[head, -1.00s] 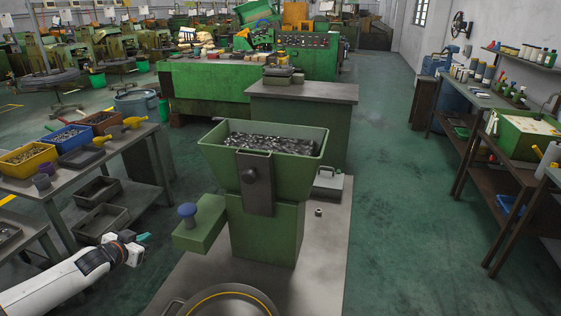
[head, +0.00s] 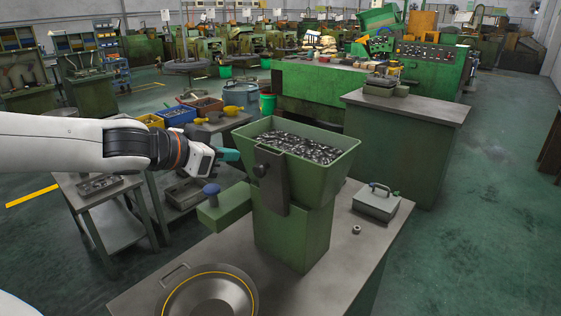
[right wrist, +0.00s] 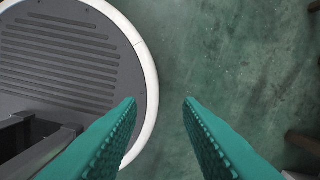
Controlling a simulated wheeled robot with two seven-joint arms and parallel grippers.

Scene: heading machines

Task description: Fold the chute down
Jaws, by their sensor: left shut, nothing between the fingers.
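A green hopper (head: 327,180) full of small metal parts stands on a green pedestal (head: 290,235) on the grey bench. On its front is a dark upright plate with a round knob (head: 260,170); it looks like the folded-up chute. My left gripper (head: 230,155) is shut and empty, its teal fingertips close to the hopper's left rim, left of the plate and a little above the knob. I cannot tell whether it touches.
A green block with a blue knob (head: 211,189) juts out left of the pedestal. A round lidded pan (head: 210,295) lies at the bench's front. A grey box with a handle (head: 377,200) and a small nut (head: 356,230) are to the right.

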